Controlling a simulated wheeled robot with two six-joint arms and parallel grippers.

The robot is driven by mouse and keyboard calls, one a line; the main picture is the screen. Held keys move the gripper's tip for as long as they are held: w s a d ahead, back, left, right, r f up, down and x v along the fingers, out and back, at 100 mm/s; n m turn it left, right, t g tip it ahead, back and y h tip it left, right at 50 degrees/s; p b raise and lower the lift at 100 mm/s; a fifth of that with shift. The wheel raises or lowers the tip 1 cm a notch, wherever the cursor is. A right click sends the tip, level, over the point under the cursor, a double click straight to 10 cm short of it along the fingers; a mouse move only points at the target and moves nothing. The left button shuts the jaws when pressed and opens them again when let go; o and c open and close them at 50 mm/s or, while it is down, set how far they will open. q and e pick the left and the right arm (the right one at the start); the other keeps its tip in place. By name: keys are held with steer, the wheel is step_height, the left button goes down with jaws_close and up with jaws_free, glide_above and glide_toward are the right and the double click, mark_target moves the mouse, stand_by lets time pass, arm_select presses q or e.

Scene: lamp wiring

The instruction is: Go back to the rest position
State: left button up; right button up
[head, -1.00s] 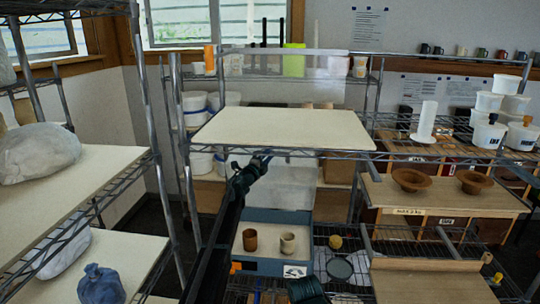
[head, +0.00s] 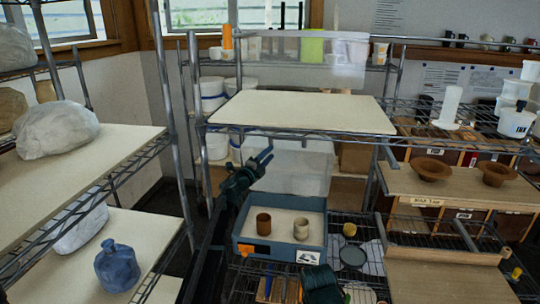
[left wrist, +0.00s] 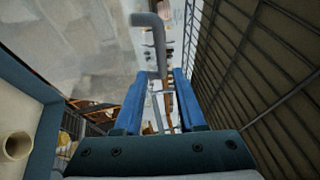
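My left gripper (head: 262,157) is raised at the centre of the head view, above the back left of a blue tray (head: 246,246). Its arm comes up from the lower left. In the left wrist view its two blue fingers (left wrist: 160,102) stand apart with a gap between them, and I see nothing held. A grey bent rod (left wrist: 150,22) shows beyond the fingertips; I cannot tell whether it is near them.
The tray holds a brown cup (head: 263,223) and a beige cup (head: 301,229). A cream shelf board (head: 300,112) is behind the gripper.

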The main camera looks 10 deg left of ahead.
arm_select(q)
steer(key=shift+s, duration=0.1)
steer(key=s+d+f+n+g+y+b, duration=0.15)
steer(key=s+f+n+g+y, duration=0.35)
steer(key=s+f+n, duration=0.5)
steer(key=s+f+n+g+y+b, duration=0.25)
steer(key=s+f+n+y, duration=0.45)
steer(key=s+f, duration=0.45)
steer(key=s+d+f+n+g, duration=0.1)
steer(key=s+d+f+g, duration=0.1)
steer(key=s, duration=0.7)
steer(key=s+d+f+n+g+h, duration=0.1)
steer(key=s+f+g, duration=0.3)
steer(key=s, duration=0.6)
steer(key=s+d+f+n+g+h+b, duration=0.1)
steer(key=s+d+f+g, duration=0.2)
steer(key=s, duration=0.7)
steer(key=shift+s+d+f+g, duration=0.2)
steer(key=shift+d+g, duration=0.35)
steer(key=shift+g, duration=0.4)
